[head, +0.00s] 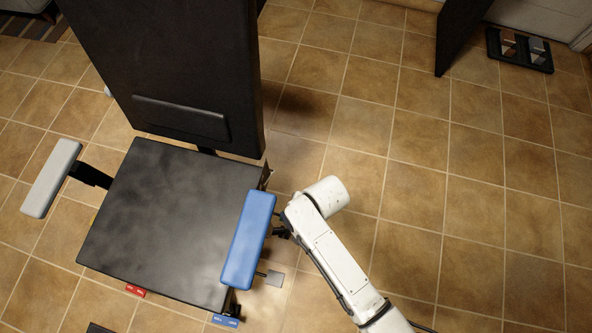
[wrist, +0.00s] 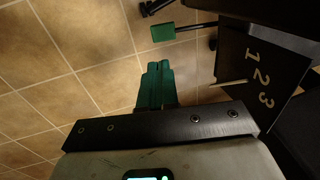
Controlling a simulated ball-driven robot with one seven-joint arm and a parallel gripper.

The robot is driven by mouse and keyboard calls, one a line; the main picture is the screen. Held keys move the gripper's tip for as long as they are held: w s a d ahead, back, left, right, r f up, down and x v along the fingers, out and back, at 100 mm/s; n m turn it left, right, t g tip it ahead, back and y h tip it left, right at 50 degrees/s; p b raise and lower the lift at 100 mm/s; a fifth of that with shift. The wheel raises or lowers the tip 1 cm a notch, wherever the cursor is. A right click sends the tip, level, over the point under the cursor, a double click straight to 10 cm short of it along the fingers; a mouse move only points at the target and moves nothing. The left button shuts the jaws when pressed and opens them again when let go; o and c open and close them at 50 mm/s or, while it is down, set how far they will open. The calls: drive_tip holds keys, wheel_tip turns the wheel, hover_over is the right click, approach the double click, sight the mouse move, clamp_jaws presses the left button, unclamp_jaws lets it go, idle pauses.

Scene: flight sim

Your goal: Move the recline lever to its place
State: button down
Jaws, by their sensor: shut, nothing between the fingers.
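The recline lever appears to be the thin dark rod with a flat paddle (head: 273,278) below the blue armrest, at the seat's right side. The paddle looks grey in the head view and green in the wrist view (wrist: 164,33). A dark plate (wrist: 262,75) marked 1, 2, 3 is on the seat's side in the wrist view; the lever's exact setting against the numbers is unclear. My gripper (wrist: 154,68) is shut and empty, its fingertips apart from the paddle. In the head view my gripper (head: 283,232) is beside the blue armrest, partly hidden by my arm.
The blue armrest (head: 248,240) overhangs the seat's right side. The black seat (head: 165,225) has a tall backrest (head: 170,60) behind it and a grey armrest (head: 50,178) at left.

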drive_tip(key=b+x, duration=0.5)
drive_tip(key=x, duration=0.8)
drive_tip(key=shift+f, duration=0.3)
drive_tip(key=shift+b+x, duration=0.8)
drive_tip(key=shift+x, duration=0.25)
drive_tip(key=shift+s+d, duration=0.2)
drive_tip(key=shift+s+r, duration=0.1)
drive_tip(key=shift+r, duration=0.05)
drive_tip(key=shift+r+p, duration=0.75)
drive_tip(key=shift+p, duration=0.2)
